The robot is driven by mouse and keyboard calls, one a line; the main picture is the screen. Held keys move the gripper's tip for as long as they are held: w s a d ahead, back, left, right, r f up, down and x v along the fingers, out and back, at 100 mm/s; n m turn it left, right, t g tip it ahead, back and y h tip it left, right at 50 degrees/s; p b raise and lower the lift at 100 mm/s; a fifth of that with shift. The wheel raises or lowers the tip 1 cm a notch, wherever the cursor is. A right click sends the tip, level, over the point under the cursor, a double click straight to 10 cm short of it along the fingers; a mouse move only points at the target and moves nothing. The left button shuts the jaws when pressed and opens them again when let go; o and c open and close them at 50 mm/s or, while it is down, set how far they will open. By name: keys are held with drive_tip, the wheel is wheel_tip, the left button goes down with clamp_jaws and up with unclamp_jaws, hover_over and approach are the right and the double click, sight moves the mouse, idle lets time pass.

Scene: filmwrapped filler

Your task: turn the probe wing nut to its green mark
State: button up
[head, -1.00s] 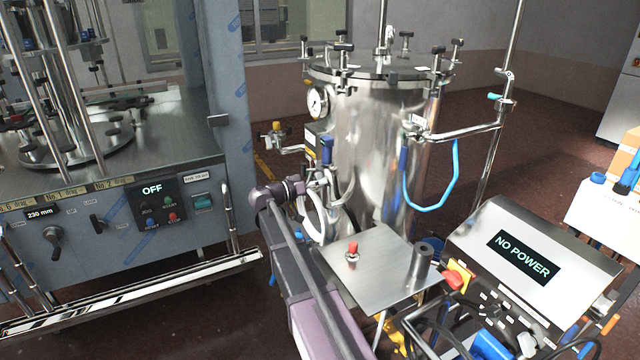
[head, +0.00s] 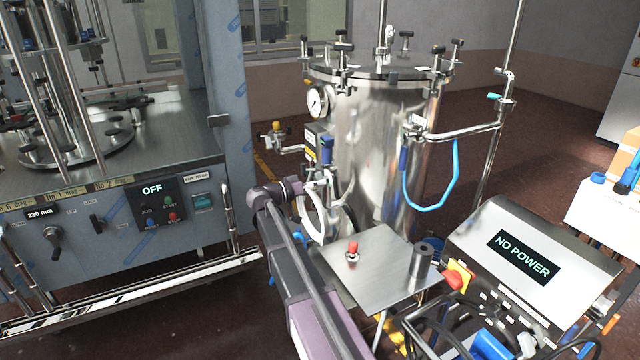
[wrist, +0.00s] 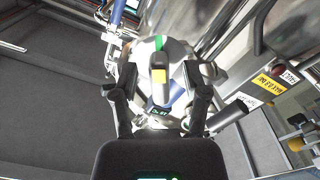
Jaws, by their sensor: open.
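In the wrist view, a yellow-and-grey wing (wrist: 159,75), which looks like the probe wing nut, stands nearly upright in the picture on a pale round fitting. A green mark (wrist: 159,44) lies just above its upper end, roughly in line with it. A blue stripe (wrist: 179,97) shows to its lower right. My gripper (wrist: 158,82) is open, with one dark finger on each side of the wing and gaps visible between. In the head view, the steel vessel (head: 375,150) stands behind my arm; the wing nut cannot be made out there.
A pressure gauge (head: 318,101) and valve pipework crowd the vessel's left side. A steel plate with a red knob (head: 352,250) stands close to my arm. A console (head: 530,262) reading NO POWER is at the right. A machine reading OFF (head: 155,188) is at the left.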

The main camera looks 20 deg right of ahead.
drive_tip(key=a, duration=1.1)
drive_tip(key=shift+s, duration=0.2)
drive_tip(key=s+a+f+n+y, duration=0.1)
drive_tip(key=s+f+n+y, duration=0.65)
drive_tip(key=s+f, duration=0.6)
drive_tip(key=s+a+f+n+y, duration=0.4)
drive_tip(key=s+a+f+y, duration=0.1)
drive_tip(key=s+a+y, duration=0.4)
drive_tip(key=shift+s+a+g+y, duration=0.35)
drive_tip(key=shift+s+y, duration=0.4)
drive_tip(key=shift+s, duration=0.6)
